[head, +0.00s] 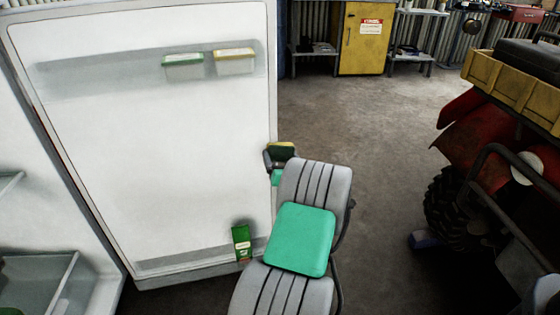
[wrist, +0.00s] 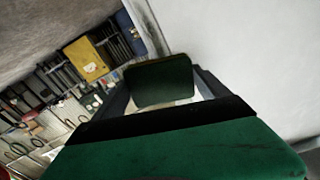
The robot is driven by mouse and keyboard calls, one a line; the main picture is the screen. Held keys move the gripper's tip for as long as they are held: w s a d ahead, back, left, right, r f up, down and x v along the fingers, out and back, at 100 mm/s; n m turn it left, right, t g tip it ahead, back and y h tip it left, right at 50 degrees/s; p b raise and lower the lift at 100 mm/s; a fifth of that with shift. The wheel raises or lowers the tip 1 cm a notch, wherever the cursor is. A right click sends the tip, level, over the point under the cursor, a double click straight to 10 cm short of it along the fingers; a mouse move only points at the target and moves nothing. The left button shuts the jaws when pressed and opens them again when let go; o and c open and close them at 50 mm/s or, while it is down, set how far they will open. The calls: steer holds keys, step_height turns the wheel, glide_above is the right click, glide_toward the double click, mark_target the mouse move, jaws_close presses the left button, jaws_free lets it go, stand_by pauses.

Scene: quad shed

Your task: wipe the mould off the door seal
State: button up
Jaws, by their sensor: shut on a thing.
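The open fridge door (head: 160,130) fills the left of the head view, its inner face showing. A pale seal strip (head: 271,70) runs around its border. In the wrist view a pale strip with dark marks (wrist: 147,27) runs along the door edge just beyond my gripper. My gripper (head: 280,157) is shut on a sponge, dark green with a yellow side (head: 281,147), beside the door's right edge. The sponge's dark green face shows between the fingers in the wrist view (wrist: 160,82). I cannot tell whether it touches the seal. My arm hides the door's lower right edge.
Two lidded tubs (head: 184,66) sit on the door's upper shelf, and a green carton (head: 242,243) stands at its bottom. A red quad bike (head: 480,140) is at the right. A yellow cabinet (head: 363,38) stands at the back. The floor between is clear.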

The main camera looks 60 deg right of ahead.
steer(key=w+a, duration=0.2)
steer(key=a, duration=0.1)
steer(key=shift+w+p, duration=0.4)
steer(key=shift+b+v, duration=1.3)
steer(key=shift+v, duration=1.7)
steer(key=b+v, duration=0.1)
steer(key=v, duration=0.2)
steer(key=shift+b, duration=0.4)
